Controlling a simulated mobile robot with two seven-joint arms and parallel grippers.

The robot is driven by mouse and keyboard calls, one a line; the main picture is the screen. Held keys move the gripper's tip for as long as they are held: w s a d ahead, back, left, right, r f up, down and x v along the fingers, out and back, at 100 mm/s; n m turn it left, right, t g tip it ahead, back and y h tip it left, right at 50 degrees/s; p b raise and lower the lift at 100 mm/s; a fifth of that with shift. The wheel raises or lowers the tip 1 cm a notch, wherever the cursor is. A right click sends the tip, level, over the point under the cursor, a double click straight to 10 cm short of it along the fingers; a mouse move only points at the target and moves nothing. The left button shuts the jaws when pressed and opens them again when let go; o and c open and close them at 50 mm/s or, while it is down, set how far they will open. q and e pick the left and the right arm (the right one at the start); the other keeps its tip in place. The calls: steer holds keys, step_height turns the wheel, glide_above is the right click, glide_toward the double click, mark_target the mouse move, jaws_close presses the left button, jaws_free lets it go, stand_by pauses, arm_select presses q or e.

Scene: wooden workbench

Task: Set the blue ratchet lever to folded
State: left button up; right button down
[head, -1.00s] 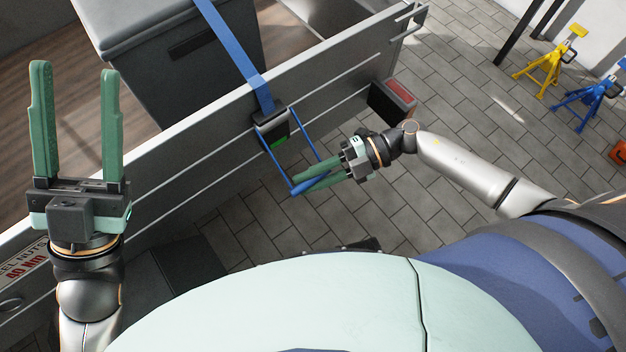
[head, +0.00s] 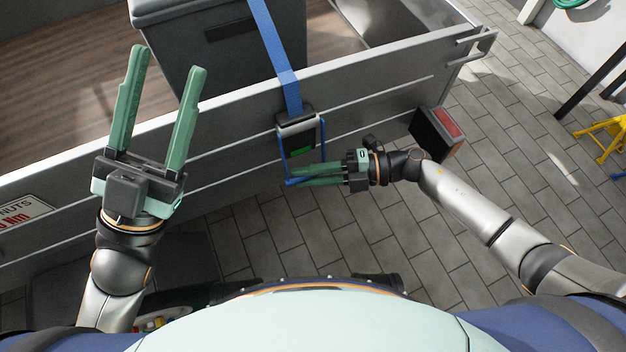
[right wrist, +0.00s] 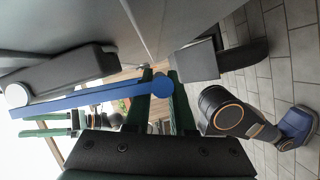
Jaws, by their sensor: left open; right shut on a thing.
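The blue ratchet lever (head: 291,183) is a thin U-shaped frame on the ratchet body (head: 299,133), which sits on the outer face of the grey trailer side. It hangs downward, close to the panel. My right gripper (head: 297,175) is shut on the lever's lower end, coming in from the right. In the right wrist view a blue lever bar (right wrist: 90,97) runs to a round end between the two green fingers (right wrist: 162,100). A blue strap (head: 277,55) rises from the ratchet over the panel's top edge. My left gripper (head: 160,95) is open and empty at the left, away from the lever.
The grey trailer side panel (head: 225,118) runs across the view. A dark grey box (head: 190,45) stands on the trailer bed under the strap. A red tail light (head: 437,132) sticks out right of the ratchet, close to my right wrist.

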steer(key=shift+w+a+f, duration=0.1)
steer(key=shift+w+f, duration=0.1)
steer(key=shift+w, duration=0.35)
